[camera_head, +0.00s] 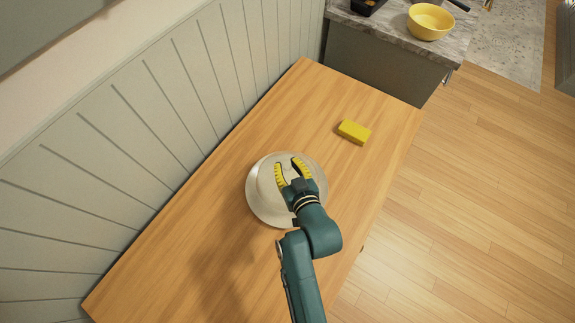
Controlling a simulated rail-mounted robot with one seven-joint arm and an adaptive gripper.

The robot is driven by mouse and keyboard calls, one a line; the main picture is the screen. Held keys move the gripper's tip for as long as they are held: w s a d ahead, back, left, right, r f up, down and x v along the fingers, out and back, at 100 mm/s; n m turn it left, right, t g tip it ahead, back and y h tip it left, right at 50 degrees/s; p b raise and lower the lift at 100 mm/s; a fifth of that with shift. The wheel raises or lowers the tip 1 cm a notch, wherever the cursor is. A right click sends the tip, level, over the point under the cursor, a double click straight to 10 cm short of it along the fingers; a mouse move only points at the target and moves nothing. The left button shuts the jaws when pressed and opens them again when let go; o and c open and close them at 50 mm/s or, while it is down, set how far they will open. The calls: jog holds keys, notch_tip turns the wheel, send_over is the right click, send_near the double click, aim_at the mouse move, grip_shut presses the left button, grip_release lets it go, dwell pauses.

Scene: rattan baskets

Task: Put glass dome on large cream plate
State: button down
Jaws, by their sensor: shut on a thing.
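The large cream plate (256,209) lies on the wooden table, near its middle. The glass dome (268,178) is clear and hard to make out; it shows as a pale rounded shape over the plate. My gripper (287,168) is above the plate, with its yellow-padded fingers shut on the dome. My gripper and arm hide the right part of the plate and dome. From this view I cannot tell whether the dome touches the plate or hangs just above it.
A yellow sponge (354,132) lies on the wooden table (190,255) to the upper right of the plate. A panelled wall (150,110) runs along the table's left side. A yellow bowl (430,22) stands on a separate stone counter. The table's lower left is clear.

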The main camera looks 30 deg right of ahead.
jog(key=shift+r, duration=0.1)
jog(key=c, duration=0.8)
grip_release()
jog(key=shift+f, duration=0.25)
